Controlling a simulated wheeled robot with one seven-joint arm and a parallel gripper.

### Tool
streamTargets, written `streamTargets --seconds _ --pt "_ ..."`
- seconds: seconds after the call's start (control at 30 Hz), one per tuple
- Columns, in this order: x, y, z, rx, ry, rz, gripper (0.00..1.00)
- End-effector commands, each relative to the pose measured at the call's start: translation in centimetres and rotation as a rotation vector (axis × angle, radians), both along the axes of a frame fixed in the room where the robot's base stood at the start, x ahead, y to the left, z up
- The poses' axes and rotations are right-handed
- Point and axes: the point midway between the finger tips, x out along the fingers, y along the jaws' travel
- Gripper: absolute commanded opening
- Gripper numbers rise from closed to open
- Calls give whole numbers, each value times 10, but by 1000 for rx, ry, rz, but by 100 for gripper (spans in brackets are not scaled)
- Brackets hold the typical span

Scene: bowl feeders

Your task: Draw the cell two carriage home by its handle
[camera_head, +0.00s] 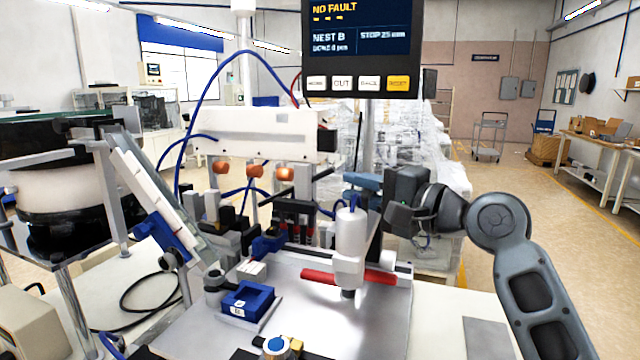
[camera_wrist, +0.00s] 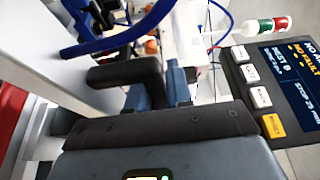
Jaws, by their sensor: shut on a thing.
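My gripper (camera_head: 362,184) is beside the upright post, above and behind a white cylindrical head (camera_head: 349,235). In the wrist view its two blue-grey fingers (camera_wrist: 162,86) are close together, shut on a black bar-shaped handle (camera_wrist: 122,71). The handle reaches left towards a pale upright part. What carries the handle is largely hidden, and I cannot tell the carriage's outline or its home stop. In the head view the grip itself is too small and covered to make out.
A blue block (camera_head: 249,298) stands on the plate's left. The control panel (camera_head: 361,48) hangs above, reading NO FAULT, NEST B and STOP 25 mm. A blue hose (camera_wrist: 118,38) passes near my fingers.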

Motion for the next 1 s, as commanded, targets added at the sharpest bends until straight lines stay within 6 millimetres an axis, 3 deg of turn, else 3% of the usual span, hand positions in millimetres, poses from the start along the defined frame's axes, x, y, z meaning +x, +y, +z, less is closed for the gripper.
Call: streamTargets --seconds 0.2,0.63,0.67,0.7,0.87,1.0 --pt "-9 -24 -3 -2 4 2 0" --pt "-11 -33 -3 -2 6 -2 0" --pt "-11 -33 -3 -2 6 -2 21" --pt "-11 -33 -3 0 6 -3 25" --pt "-11 -32 -2 -1 4 -1 40" --pt "-11 -31 -1 0 3 0 40"
